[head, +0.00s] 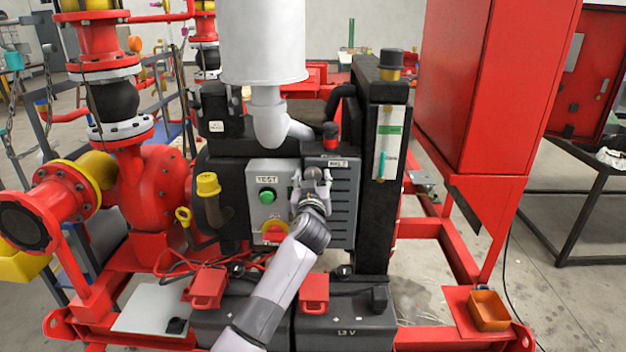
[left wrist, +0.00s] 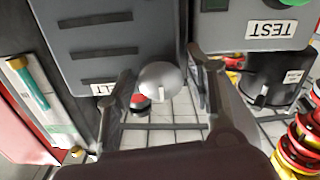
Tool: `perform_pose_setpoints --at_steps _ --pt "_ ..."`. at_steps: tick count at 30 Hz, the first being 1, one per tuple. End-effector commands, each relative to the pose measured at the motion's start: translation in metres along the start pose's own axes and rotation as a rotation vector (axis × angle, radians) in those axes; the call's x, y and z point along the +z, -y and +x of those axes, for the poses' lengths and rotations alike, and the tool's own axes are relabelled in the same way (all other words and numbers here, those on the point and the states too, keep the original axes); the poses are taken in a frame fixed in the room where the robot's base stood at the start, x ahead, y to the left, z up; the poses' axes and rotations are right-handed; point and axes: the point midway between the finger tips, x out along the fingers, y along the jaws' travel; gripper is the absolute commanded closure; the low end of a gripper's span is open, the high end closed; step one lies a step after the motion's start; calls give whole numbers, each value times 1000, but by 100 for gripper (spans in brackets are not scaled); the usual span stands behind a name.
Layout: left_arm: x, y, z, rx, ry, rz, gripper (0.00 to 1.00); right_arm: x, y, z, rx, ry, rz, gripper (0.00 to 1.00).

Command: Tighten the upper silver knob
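A silver knob (left wrist: 160,83) with a rounded face and a pale mark shows in the left wrist view, at the edge of a grey slotted panel (left wrist: 120,45). In the head view this panel (head: 343,205) stands right of the TEST box. My left gripper (head: 312,178) is in front of the panel's upper left part. In the left wrist view its two fingers (left wrist: 163,82) stand on either side of the knob, with narrow gaps showing. In the head view the fingers largely cover the knob. My right gripper is in neither view.
The TEST box (head: 272,200) with a green button (head: 267,197) and a red-yellow switch (head: 274,232) is close on the left. A grey exhaust pipe (head: 270,120) and red cap (head: 330,132) are above.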

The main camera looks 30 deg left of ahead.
Motion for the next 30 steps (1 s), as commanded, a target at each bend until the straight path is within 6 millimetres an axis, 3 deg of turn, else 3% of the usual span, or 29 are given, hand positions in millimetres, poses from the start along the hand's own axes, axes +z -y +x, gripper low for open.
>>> perform_pose_setpoints --at_steps 16,23,30 --pt "0 0 0 0 0 1 90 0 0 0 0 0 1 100" --pt "-1 0 0 0 1 -13 91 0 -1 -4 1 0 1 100" --pt "-4 -1 -1 2 2 -109 91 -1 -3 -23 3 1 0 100"
